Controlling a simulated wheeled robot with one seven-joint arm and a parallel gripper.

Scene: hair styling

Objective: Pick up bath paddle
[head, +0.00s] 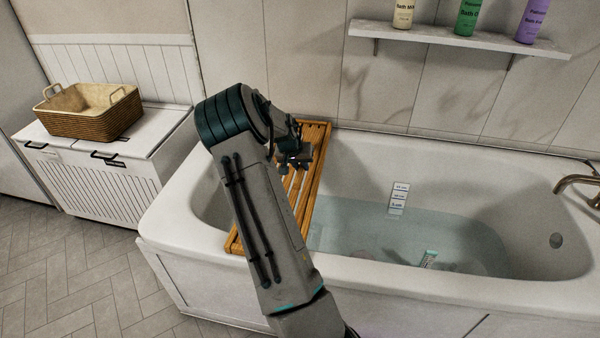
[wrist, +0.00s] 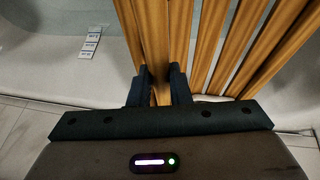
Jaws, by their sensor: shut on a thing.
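The bath paddle, which I take to be the wooden slatted rack (head: 316,140), lies across the left part of the white bathtub (head: 192,205) in the head view. My arm hides much of its middle. In the wrist view its long slats (wrist: 214,45) run away from my gripper. My gripper (head: 299,157) is over the rack. In the wrist view, the two dark fingers of my gripper (wrist: 159,74) stand on either side of one slat and are shut on it. The rack appears to rest on the tub rims; I cannot tell whether it is lifted at all.
The tub holds water, with a small label card (head: 399,198) on its far inner wall and a small tube (head: 428,259) in it. A brass tap (head: 577,181) is at the right. A shelf (head: 455,38) holds bottles above. A basket (head: 88,112) sits on a white cabinet (head: 95,150) at left.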

